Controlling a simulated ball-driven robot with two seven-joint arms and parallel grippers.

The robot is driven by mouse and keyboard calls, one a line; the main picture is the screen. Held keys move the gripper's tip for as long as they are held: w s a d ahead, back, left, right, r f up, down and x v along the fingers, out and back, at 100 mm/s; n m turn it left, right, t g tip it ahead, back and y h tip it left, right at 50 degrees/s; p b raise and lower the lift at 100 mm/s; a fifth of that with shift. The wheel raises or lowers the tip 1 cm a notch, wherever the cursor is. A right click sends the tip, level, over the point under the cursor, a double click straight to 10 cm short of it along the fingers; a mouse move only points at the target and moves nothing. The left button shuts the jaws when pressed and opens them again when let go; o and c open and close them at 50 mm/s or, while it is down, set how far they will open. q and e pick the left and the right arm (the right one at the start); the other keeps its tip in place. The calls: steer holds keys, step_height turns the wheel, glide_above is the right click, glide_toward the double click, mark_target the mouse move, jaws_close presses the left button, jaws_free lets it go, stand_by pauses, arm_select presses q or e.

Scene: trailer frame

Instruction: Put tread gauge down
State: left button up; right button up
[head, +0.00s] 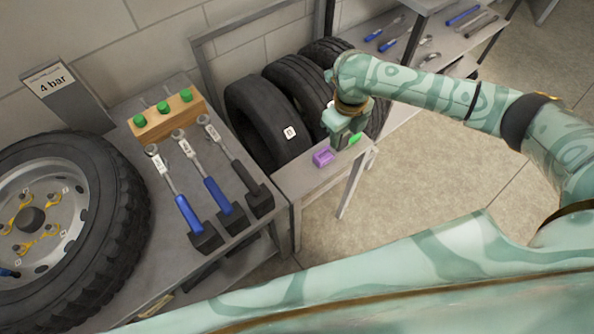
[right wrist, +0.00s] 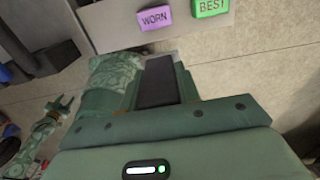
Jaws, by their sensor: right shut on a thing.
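My right gripper (head: 345,135) is over the narrow grey shelf in front of the standing tyres, close to the purple WORN block (head: 323,157) and the green BEST block (head: 355,138). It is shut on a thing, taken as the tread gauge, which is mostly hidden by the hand. In the right wrist view a dark flat part (right wrist: 158,80) shows at the jaws. The WORN block (right wrist: 165,18) and BEST block (right wrist: 211,8) lie beyond it on the shelf, apart from the hand. What seems to be my left gripper (right wrist: 62,104) shows small at the left; its jaws are unclear.
Several tyres (head: 262,118) stand behind the shelf (head: 308,180). Left of it a bench carries torque wrenches (head: 221,190), a wooden block with green caps (head: 168,120) and a wheel (head: 75,215). More tools lie on shelves at the upper right. The floor (head: 430,180) is clear.

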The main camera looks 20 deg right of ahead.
steer(key=a+f+b, duration=0.1)
steer(key=a+f, duration=0.1)
steer(key=a, duration=0.1)
steer(key=a+f+b, duration=0.1)
steer(key=a+f, duration=0.2)
steer(key=a, duration=0.1)
steer(key=w+a+f+b, duration=0.1)
steer(key=a+f, duration=0.2)
steer(key=shift+a+b, duration=0.15)
steer(key=shift+b, duration=0.15)
steer(key=f+b, duration=0.1)
steer(key=f, duration=0.2)
steer(key=shift+s+a+f+b, duration=0.1)
steer(key=shift+a+f+b, duration=0.25)
steer(key=shift+b, duration=0.05)
steer(key=shift+f, duration=0.1)
arm_select(q)
steer(key=shift+g, duration=0.3)
steer(key=f, duration=0.1)
steer(key=s+f, duration=0.1)
steer(key=f, duration=0.3)
steer(key=shift+s+f, duration=0.25)
steer(key=shift+s, duration=0.1)
arm_select(e)
steer(key=o, duration=1)
steer(key=shift+c, duration=0.2)
